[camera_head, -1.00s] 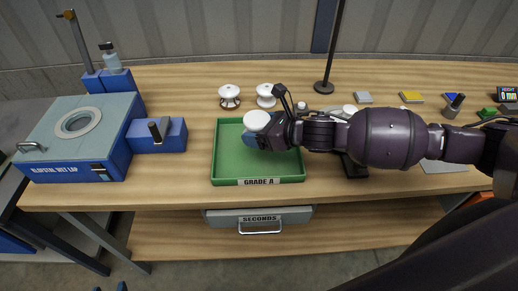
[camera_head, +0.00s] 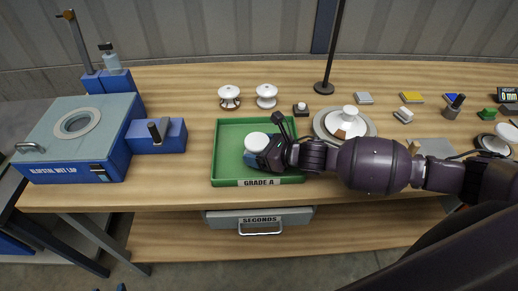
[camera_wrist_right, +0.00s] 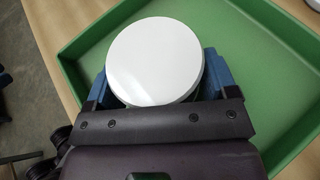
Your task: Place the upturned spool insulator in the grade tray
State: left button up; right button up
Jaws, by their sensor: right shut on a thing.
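The white spool insulator (camera_head: 257,141) shows its flat round face upward, over the green grade tray. In the right wrist view the insulator (camera_wrist_right: 156,60) sits between the two blue fingers. My right gripper (camera_head: 254,151) is shut on it, low inside the tray's outline. The green tray (camera_head: 228,132) is labelled GRADE A and holds nothing else that I can see; its wall also shows in the right wrist view (camera_wrist_right: 100,22). Whether the insulator touches the tray floor is hidden by the gripper. My left gripper is not in view.
Two white insulators (camera_head: 229,92) (camera_head: 266,91) stand behind the tray. A round plate (camera_head: 366,128) with a white insulator (camera_head: 346,117) is to its right, near a thin black stand (camera_head: 324,87). A blue lap machine (camera_head: 105,165) stands at left. A SECONDS drawer (camera_head: 260,219) hangs below.

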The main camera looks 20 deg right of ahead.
jog(key=o, duration=1.1)
jog(key=shift+f, duration=0.1)
jog(key=shift+r, duration=0.2)
jog(key=v, duration=1.2)
jog(key=shift+s, duration=0.1)
